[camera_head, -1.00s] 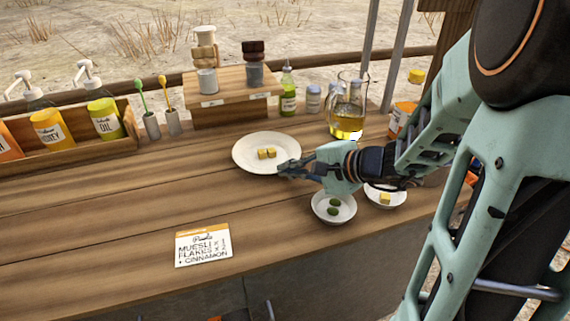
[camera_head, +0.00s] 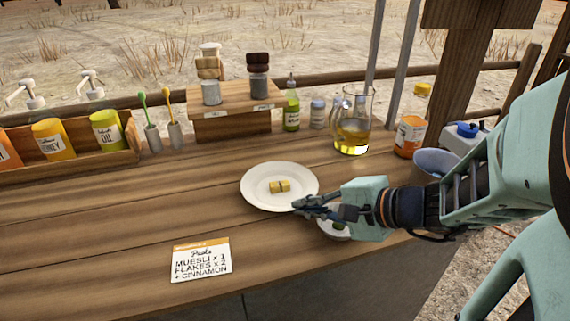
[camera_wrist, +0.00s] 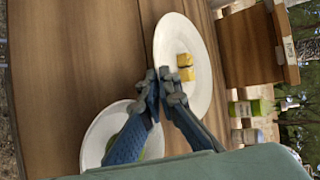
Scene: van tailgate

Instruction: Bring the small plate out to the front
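A white plate (camera_head: 256,197) with yellow cubes on it is on the wooden counter, right of the middle; it also shows in the wrist view (camera_wrist: 202,105). My gripper (camera_head: 297,205) is at the plate's near right rim. Its fingers (camera_wrist: 157,78) come together on the rim in the wrist view, so it looks shut on the plate. The plate looks level, and I cannot tell whether it is raised off the wood. The part of the rim between the fingertips is hidden.
A small white bowl (camera_head: 329,230) with green pieces stands under my gripper, mostly hidden in the head view. An order card (camera_head: 201,260) lies front left. A glass jug (camera_head: 353,125), orange jar (camera_head: 409,136) and wooden riser (camera_head: 233,124) stand behind. The counter front is clear between card and bowl.

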